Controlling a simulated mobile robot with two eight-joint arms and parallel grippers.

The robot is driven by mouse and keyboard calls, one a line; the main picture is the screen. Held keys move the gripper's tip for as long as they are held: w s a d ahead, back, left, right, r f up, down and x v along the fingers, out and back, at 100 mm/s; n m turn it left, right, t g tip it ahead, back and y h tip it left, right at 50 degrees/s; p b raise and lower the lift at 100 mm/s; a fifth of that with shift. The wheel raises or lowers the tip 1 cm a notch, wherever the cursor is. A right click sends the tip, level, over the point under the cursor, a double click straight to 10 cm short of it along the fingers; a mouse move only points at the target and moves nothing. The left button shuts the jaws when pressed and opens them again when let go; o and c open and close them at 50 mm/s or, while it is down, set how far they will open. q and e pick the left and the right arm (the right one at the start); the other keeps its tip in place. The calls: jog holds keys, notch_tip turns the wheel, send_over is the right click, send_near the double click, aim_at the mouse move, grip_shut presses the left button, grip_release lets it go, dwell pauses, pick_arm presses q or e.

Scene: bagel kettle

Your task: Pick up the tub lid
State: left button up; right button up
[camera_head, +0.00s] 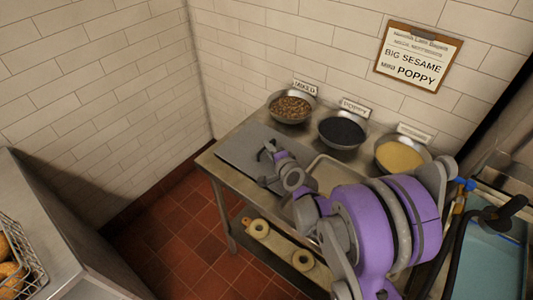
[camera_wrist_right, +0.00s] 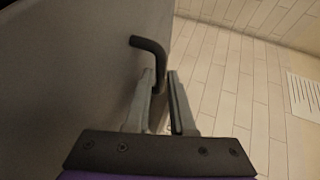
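The tub lid is a flat grey panel (camera_head: 243,146) at the left end of the steel table. In the right wrist view the large grey face (camera_wrist_right: 75,75) fills the left side, with a bent black handle (camera_wrist_right: 150,44) on it. My right gripper (camera_head: 270,152) is at the lid's handle. In the wrist view its two fingers (camera_wrist_right: 162,82) are on either side of the handle's lower end and look closed on it. I cannot tell whether the lid is raised off the surface. My left gripper is not in view.
Bowls of brown topping (camera_head: 291,107), black seeds (camera_head: 342,132) and pale seeds (camera_head: 399,157) stand along the wall behind. A pale tray (camera_head: 326,172) is right of the lid. Bagels on a board (camera_head: 280,245) sit below. A blue basin (camera_head: 495,262) is at far right.

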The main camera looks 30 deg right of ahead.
jog(key=shift+x, duration=1.2)
grip_shut()
jog(key=shift+s, duration=0.1)
dwell(0.4)
